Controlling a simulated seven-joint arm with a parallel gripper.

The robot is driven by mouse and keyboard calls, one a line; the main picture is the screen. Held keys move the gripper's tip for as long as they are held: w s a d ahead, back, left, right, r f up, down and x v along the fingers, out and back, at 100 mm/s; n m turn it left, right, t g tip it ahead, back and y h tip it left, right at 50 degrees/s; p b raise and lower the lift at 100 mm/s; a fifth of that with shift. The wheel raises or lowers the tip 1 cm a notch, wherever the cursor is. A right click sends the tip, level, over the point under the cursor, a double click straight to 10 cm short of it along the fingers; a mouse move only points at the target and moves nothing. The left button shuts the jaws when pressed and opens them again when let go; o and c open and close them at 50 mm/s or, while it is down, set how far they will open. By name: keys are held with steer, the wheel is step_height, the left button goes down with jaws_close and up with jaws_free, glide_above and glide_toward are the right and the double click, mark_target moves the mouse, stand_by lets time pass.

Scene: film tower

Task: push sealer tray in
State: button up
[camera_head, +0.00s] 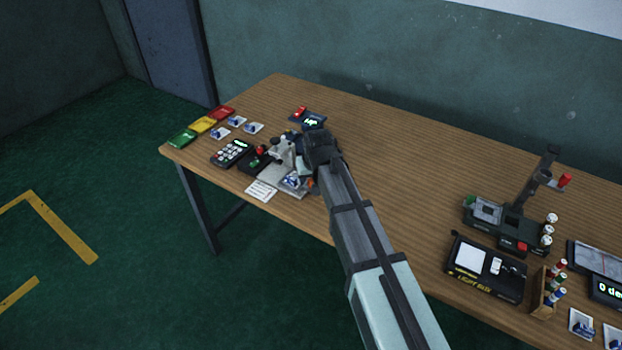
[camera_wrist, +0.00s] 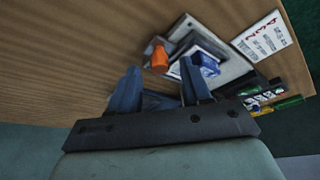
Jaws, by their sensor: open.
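The sealer (camera_head: 283,152) is a grey device at the left part of the table, partly hidden by my arm. A light grey tray or plate (camera_head: 270,178) sticks out at its front, with a small blue-and-white item (camera_head: 292,181) on it. In the wrist view the light plate (camera_wrist: 232,68) lies just beyond my fingers, with the blue-and-white item (camera_wrist: 205,66) and an orange part (camera_wrist: 160,57) near it. My gripper (camera_wrist: 160,82) is open and empty, its right finger close to the blue-and-white item; contact cannot be told. In the head view my arm hides the fingers.
A keypad device (camera_head: 231,153) and a black box with a red knob (camera_head: 257,160) stand left of the sealer. A paper card (camera_head: 261,190) lies by the table's front edge. A small display (camera_head: 313,121) stands behind. The table's middle is clear; a light box (camera_head: 487,268) lies right.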

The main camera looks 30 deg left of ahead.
steer(key=shift+w+a+f, duration=0.2)
steer(key=shift+f, duration=0.4)
jaws_close()
stand_by(0.4)
